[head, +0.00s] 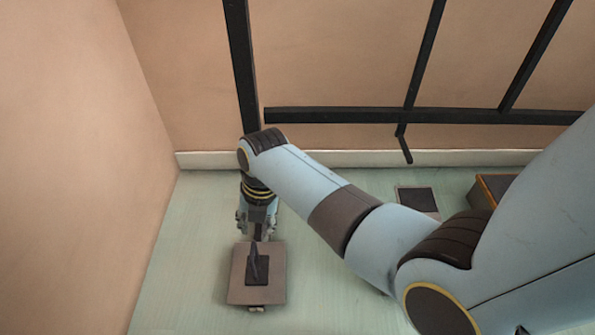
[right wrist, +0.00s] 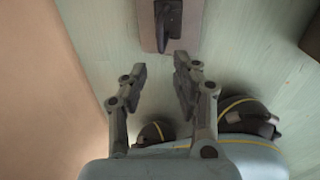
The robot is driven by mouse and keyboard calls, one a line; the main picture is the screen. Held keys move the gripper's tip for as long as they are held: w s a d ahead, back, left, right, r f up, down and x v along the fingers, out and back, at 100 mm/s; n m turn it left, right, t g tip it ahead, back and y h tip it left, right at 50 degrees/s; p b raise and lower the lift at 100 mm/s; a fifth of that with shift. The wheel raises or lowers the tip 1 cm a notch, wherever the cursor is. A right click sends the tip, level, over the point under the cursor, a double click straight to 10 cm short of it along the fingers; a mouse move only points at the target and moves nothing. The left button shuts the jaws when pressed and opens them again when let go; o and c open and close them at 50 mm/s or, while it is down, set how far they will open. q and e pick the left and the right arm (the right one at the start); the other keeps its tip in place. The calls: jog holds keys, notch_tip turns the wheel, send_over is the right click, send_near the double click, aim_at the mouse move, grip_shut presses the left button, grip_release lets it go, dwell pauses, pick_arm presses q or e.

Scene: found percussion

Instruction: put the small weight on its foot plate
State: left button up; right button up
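A dark block with an upright fin-like grip (head: 257,268), which looks like the small weight, appears to sit on a grey-brown foot plate (head: 238,288) on the floor. In the right wrist view the dark block (right wrist: 170,22) and the foot plate (right wrist: 148,32) show at the top edge, cut off by the frame. My right gripper (head: 257,231) is at the far edge of this plate, pointing down. In the right wrist view its fingers (right wrist: 160,66) are apart with nothing between them, short of the block. My left gripper is not in view.
A second plate with a dark square top (head: 418,199) lies near the back wall, right of my forearm. A dark box with orange edges (head: 490,190) stands farther right. Black bars (head: 360,115) run along the back wall. A side wall (head: 80,160) closes off the left.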

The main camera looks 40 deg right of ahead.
jog(key=s+d+r+m+t+h, duration=0.1)
jog(key=s+d+r+m, duration=0.1)
jog(key=s+d+m, duration=0.35)
jog(key=s+d+r+m+t, duration=0.1)
jog(key=s+d+m, duration=0.1)
jog(key=s+m, duration=0.65)
jog(key=s+d+r+m+t, duration=0.1)
jog(key=s+d+r+m, duration=0.1)
jog(key=s+r+m, duration=0.6)
notch_tip(320, 180, up, 4)
jog(key=m, duration=0.6)
jog(key=shift+s+d+r+t+h, duration=0.15)
jog(key=shift+t+h, duration=0.15)
jog(key=shift+t, duration=0.1)
